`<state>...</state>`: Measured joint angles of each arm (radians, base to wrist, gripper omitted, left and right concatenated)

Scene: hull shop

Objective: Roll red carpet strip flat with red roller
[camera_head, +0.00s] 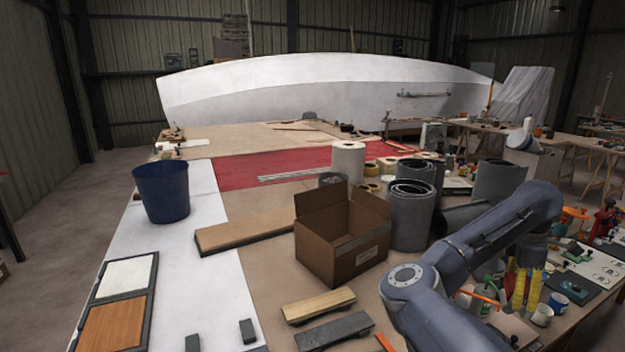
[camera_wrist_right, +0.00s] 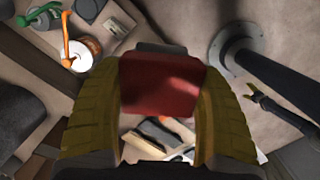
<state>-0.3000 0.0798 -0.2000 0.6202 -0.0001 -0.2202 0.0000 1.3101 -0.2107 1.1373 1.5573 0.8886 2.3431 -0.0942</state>
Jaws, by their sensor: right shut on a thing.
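The red carpet strip (camera_head: 285,164) lies across the far part of the bench, behind the cardboard box; the white roll and other rolls hide its right part. My right gripper (camera_head: 522,292) is low over the tool-covered right side of the bench, far from the strip, with its yellow fingers pointing down. In the right wrist view, its fingers are shut on a red block-shaped piece (camera_wrist_right: 162,84), which looks like part of the red roller. The rest of that tool is hidden or unclear. My left gripper is not in view.
An open cardboard box (camera_head: 342,238), grey rolls (camera_head: 410,212) and a white roll (camera_head: 347,163) stand between my right arm and the strip. A blue bin (camera_head: 162,190) stands at left. Orange-handled (camera_wrist_right: 76,52) and green-handled tools lie near my right gripper.

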